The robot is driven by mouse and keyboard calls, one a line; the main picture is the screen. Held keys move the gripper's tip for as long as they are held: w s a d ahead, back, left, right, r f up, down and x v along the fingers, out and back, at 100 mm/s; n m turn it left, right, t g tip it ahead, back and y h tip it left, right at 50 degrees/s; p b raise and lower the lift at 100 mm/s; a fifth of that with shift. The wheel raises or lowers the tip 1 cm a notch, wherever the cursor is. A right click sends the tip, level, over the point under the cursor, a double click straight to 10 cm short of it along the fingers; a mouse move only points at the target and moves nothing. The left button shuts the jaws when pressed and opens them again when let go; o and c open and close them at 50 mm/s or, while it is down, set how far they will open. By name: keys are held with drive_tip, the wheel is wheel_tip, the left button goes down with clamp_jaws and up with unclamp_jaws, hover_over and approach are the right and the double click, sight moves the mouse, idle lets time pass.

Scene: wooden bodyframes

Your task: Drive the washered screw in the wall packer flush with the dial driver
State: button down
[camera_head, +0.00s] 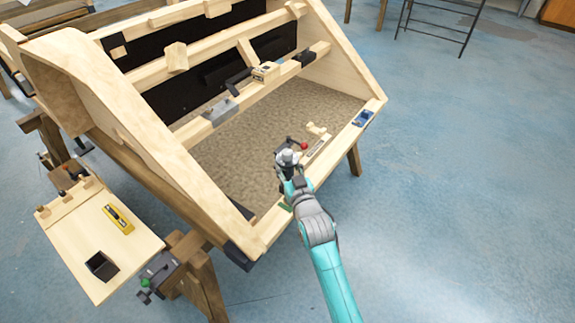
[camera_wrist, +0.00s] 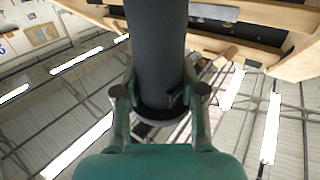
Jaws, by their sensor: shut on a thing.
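My gripper (camera_head: 286,170) is at the front of the wooden frame, over its front rail. In the wrist view my gripper (camera_wrist: 160,95) has its fingers closed on both sides of a thick dark grey cylinder (camera_wrist: 156,45) with a pale ring at its near end. This looks like the dial driver; in the head view a grey rounded top (camera_head: 288,156) shows at my gripper. A small pale block (camera_head: 266,72) with dark markings sits on the frame's middle rail. I cannot tell whether it is the wall packer. No screw or washer can be made out.
The wooden frame (camera_head: 185,160) has a brown textured floor panel (camera_head: 235,145). A red-knobbed tool (camera_head: 303,146) and small wooden pieces (camera_head: 316,129) lie near my gripper. A side board (camera_head: 90,245) bears a yellow tool (camera_head: 118,218) and a black box (camera_head: 101,266).

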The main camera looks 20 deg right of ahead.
drive_tip(key=shift+f, duration=0.85)
idle(5.4)
